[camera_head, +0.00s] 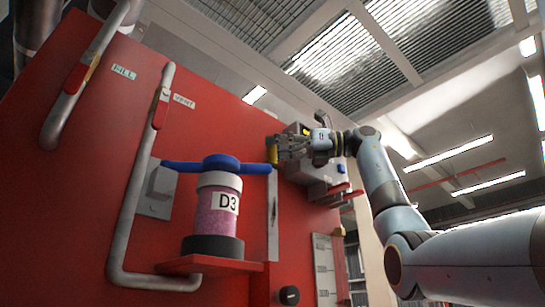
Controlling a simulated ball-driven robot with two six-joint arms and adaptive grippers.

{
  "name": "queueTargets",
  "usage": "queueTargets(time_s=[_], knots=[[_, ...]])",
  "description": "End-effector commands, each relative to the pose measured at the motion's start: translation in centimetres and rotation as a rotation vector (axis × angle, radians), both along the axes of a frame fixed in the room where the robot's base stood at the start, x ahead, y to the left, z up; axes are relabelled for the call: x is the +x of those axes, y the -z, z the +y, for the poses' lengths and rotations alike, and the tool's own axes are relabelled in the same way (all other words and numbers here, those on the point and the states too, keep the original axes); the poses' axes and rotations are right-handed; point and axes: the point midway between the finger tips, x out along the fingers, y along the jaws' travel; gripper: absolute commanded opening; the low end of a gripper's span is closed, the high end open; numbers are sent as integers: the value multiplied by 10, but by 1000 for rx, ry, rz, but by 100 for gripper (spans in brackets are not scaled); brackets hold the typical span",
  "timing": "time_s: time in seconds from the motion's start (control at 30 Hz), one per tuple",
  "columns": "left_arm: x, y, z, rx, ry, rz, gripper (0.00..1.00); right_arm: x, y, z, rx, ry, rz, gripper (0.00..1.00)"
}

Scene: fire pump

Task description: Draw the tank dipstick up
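A yellow handle (273,151) shows at the upper right of the red tank panel. A narrow grey strip (272,215) runs down the panel below it and looks like the dipstick; I cannot tell whether the two are joined. My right gripper (283,150) is at the yellow handle, its fingers pointing left toward it. The fingers overlap the handle in the picture, and whether they are closed around it is not clear. My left gripper is not in view.
A pink canister (217,213) marked D3 with a blue bar stands on a red shelf (209,264). Grey FILL (68,105) and VENT (137,185) pipes run left. A grey box (318,178) is under my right gripper. A scale plate (325,270) and black knob (289,295) are below.

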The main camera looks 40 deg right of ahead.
Motion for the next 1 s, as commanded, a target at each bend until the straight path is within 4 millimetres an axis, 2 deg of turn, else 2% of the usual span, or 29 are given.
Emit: queueTargets(time_s=[0.07,0.3,0.43,0.8,1.0], knots=[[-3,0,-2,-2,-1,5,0,1,1,1,-1,-2,2,46],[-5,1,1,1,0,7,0,1,2,2,-2,-4,4,46],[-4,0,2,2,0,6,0,-4,2,-5,-2,-3,4,46],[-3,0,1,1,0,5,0,-53,3,-63,-1,1,5,46],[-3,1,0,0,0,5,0,-71,3,-84,-2,-2,5,46]])
